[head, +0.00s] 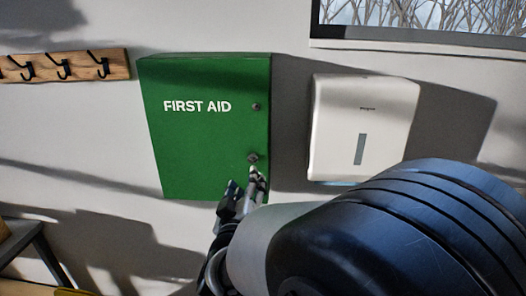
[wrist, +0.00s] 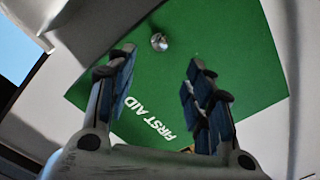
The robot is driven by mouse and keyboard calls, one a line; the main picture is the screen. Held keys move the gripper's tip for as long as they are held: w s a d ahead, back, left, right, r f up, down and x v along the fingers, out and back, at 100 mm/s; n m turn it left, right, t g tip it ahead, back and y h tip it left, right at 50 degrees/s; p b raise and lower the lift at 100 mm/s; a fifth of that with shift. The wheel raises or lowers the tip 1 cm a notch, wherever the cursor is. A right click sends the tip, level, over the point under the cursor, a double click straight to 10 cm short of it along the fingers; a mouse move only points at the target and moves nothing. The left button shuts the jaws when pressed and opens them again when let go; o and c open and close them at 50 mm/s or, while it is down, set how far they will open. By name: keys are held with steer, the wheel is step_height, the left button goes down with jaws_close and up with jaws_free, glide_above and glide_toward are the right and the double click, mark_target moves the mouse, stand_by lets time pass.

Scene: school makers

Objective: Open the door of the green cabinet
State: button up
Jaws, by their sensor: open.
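The green cabinet (head: 195,140) hangs on the wall with "FIRST AID" in white on its door, which looks closed. It also shows in the wrist view (wrist: 245,60). A small round knob (head: 252,157) sits low on the door's right side; a smaller round fitting (head: 256,106) sits above it. My gripper (head: 243,178) is open just below the knob in the head view. In the wrist view the open fingers (wrist: 160,62) are empty, and a shiny knob (wrist: 159,41) appears just past the tips, between their lines. I cannot tell the exact distance to it.
A white dispenser (head: 362,130) is on the wall right of the cabinet. A wooden hook rail (head: 66,66) is at the left. A window (head: 430,20) is at the upper right. Part of a table (head: 22,240) shows at lower left. The wall below the cabinet looks bare.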

mark_target(251, 159)
steer(key=w, duration=0.8)
steer(key=w+b, duration=0.1)
steer(key=w, duration=0.4)
steer(key=shift+d, duration=0.25)
steer(key=shift+c, duration=0.4)
steer(key=shift+s, duration=0.1)
jaws_close()
